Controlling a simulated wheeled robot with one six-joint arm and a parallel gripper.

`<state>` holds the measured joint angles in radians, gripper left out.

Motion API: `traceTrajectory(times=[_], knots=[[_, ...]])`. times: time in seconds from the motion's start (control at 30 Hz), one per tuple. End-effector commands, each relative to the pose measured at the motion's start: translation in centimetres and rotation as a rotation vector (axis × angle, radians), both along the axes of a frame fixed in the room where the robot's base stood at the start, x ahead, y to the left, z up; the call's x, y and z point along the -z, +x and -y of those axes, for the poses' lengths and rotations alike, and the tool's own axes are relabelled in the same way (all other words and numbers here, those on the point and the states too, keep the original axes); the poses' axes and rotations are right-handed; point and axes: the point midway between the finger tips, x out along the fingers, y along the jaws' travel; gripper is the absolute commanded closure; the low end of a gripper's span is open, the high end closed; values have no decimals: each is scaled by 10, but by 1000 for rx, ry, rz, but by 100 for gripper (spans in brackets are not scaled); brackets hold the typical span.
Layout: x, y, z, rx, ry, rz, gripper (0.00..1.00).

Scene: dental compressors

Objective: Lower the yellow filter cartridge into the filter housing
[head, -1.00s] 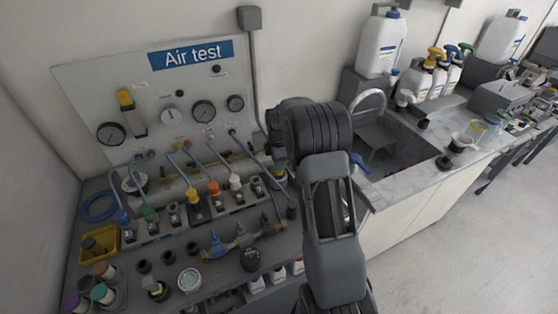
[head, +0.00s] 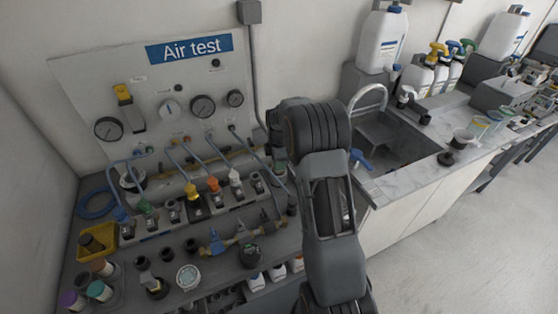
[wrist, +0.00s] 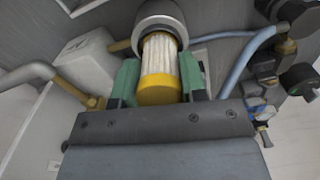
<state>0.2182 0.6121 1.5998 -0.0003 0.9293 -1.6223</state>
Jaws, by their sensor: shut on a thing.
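The yellow filter cartridge (wrist: 160,87) shows in the wrist view, with a yellow end cap toward the camera and white pleats beyond it. My gripper (wrist: 159,80) is shut on it, with one green finger on each side. The far end of the cartridge is at the round mouth of the grey filter housing (wrist: 153,10) and overlaps it in the picture. The rim surrounds that end, but I cannot tell how deep it sits. In the head view my arm hides the cartridge and most of the gripper.
A blue hose (wrist: 245,55) and fittings lie right of the housing in the wrist view, and a grey pipe (wrist: 28,72) left. The head view shows the Air test panel (head: 165,90), a yellow tray (head: 97,242) and a sink (head: 400,155).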

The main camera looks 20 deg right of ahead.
Motion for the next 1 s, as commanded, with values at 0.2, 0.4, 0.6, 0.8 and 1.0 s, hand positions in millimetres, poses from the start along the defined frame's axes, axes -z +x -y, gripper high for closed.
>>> traceTrajectory(times=[0.2,0.4,0.6,0.8,1.0], knots=[[9,0,0,0,0,-1,85],[16,0,0,0,0,-1,85],[21,0,0,0,0,0,85],[18,0,0,0,0,0,85],[11,0,0,0,0,0,85]])
